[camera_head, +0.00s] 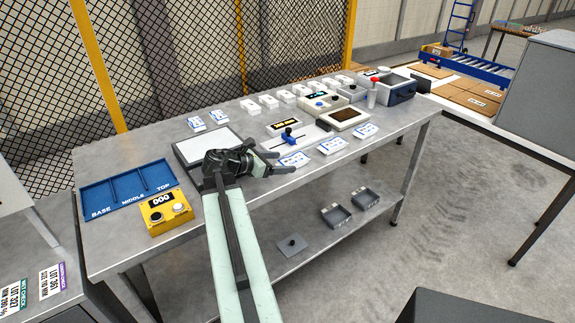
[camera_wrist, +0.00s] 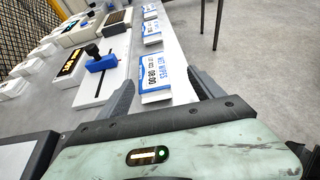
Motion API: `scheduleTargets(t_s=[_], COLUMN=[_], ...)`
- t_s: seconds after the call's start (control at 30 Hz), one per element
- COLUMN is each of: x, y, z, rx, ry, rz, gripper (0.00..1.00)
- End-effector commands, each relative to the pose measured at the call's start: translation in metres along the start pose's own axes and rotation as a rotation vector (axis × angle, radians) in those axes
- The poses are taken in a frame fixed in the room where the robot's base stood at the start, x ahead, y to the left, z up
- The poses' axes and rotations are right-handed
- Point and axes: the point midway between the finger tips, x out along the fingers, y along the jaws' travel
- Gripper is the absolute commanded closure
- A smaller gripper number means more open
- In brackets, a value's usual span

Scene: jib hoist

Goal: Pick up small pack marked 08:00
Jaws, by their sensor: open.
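A small white and blue pack marked 08:00 (camera_wrist: 155,76) lies near the bench's front edge. It also shows in the head view (camera_head: 295,159), as the leftmost of a row of similar packs. My gripper (camera_head: 283,162) is low over the bench, just left of this pack. In the wrist view my gripper (camera_wrist: 160,84) is open, with one finger on each side of the pack's near end. I cannot tell whether either finger touches it.
Two similar packs (camera_head: 332,146) (camera_head: 365,131) lie farther right along the edge. A device with a blue slider (camera_head: 289,137) is close behind the pack. A white-topped plate (camera_head: 205,147), a yellow counter box (camera_head: 165,212) and a blue tray (camera_head: 128,190) are on the left.

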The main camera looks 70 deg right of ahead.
Motion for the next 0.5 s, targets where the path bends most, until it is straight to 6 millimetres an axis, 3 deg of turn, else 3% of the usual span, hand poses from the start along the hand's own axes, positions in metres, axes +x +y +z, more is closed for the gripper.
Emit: scheduleTargets(t_s=[0.17,0.37,0.5], x=[0.015,0.019,0.04], y=[0.006,0.01,0.016], z=[-0.004,-0.004,-0.003], rx=[-0.004,-0.007,-0.008], ry=[0.0,0.0,0.001], rz=[0.01,0.018,0.019], gripper=[0.24,0.24,0.24])
